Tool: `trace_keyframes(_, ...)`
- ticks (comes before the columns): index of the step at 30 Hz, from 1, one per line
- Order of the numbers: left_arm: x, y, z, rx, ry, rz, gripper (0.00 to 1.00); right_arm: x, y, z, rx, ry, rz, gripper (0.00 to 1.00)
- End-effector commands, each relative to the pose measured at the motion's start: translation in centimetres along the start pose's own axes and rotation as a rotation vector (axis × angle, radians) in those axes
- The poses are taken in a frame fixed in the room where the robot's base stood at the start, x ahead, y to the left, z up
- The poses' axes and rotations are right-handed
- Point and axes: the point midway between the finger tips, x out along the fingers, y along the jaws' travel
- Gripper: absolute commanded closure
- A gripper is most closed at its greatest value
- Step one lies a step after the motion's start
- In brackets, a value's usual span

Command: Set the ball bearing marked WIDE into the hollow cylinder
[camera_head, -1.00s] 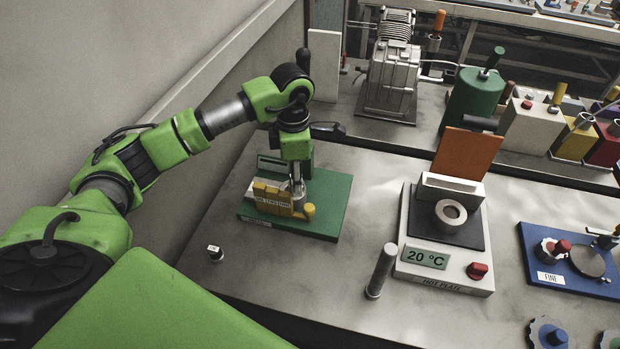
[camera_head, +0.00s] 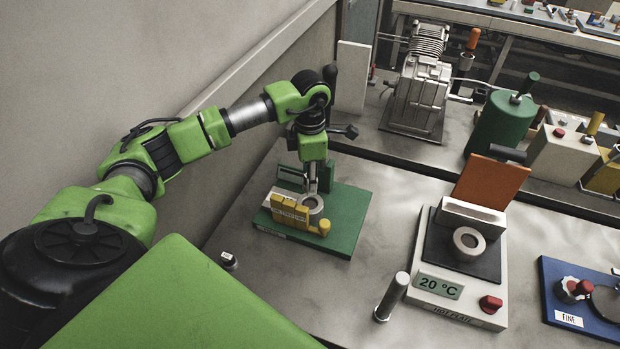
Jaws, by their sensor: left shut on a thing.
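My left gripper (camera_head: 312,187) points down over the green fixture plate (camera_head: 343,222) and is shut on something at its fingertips. A grey ring (camera_head: 315,207) shows right under the fingers, beside the yellow blocks (camera_head: 289,213). I cannot tell whether this ring is what the fingers hold. A thick-walled hollow cylinder (camera_head: 469,243) stands upright on the black top of the hot plate (camera_head: 454,309), with its bore facing up. No marking WIDE can be read. My right gripper is not in view.
The hot plate display reads 20 °C. A grey rod (camera_head: 391,297) stands left of it, and a small labelled piece (camera_head: 228,260) stands near the front left. A blue plate labelled FINE (camera_head: 568,319) is at right. Bare table lies between the green plate and hot plate.

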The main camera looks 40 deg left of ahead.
Motion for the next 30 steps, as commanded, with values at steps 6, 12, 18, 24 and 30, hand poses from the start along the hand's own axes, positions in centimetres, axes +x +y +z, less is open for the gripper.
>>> trace_keyframes(6, 2.0, 0.0, 0.0, 0.001, -0.001, 0.000, 1.00, 1.7, 0.1, -0.1, -0.001, 0.004, 0.002, 1.00)
trace_keyframes(12, 3.5, 0.0, 0.1, 0.001, -0.001, 0.000, 1.00, 3.1, 0.2, 0.1, -0.001, 0.003, 0.003, 1.00)
trace_keyframes(18, 4.1, 0.0, 0.1, 0.001, -0.001, 0.000, 1.00, 3.5, 0.2, 0.2, -0.001, 0.001, 0.003, 1.00)
trace_keyframes(24, 4.1, 0.0, 0.1, 0.001, -0.001, 0.000, 1.00, 3.5, 0.2, 0.3, -0.001, -0.001, 0.003, 1.00)
trace_keyframes(30, 2.4, -0.1, 0.3, 0.062, -0.005, -0.001, 1.00, 2.5, 0.2, 0.3, -0.001, -0.002, 0.003, 1.00)
